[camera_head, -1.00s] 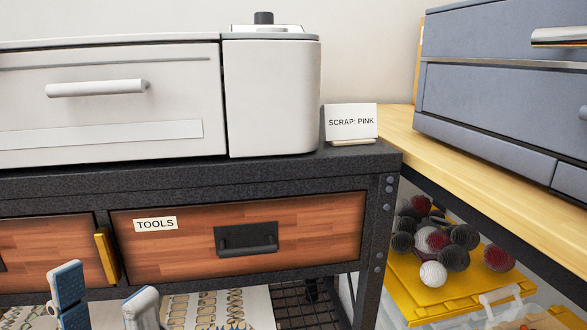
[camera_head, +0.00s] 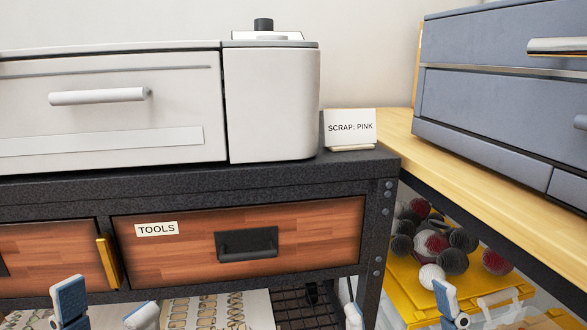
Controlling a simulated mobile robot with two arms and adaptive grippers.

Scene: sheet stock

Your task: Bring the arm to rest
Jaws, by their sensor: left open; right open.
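My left gripper (camera_head: 105,304) shows at the bottom left edge, two blue-and-white fingertips spread apart with nothing between them. It is in front of the lower part of the black workbench, below the wooden drawer front. My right gripper (camera_head: 400,304) shows at the bottom, right of centre, its two fingertips wide apart and empty. It is in front of the bench's right leg and the yellow-lidded bin. The rest of both arms is below the picture.
A black bench (camera_head: 345,178) carries a white drawer machine (camera_head: 270,105) and a "SCRAP: PINK" card (camera_head: 350,128). Its wooden "TOOLS" drawer (camera_head: 180,262) is shut. A grey cabinet (camera_head: 490,110) stands on a wooden top (camera_head: 440,175). Dark, red and white balls (camera_head: 455,258) lie on a yellow lid (camera_head: 415,290).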

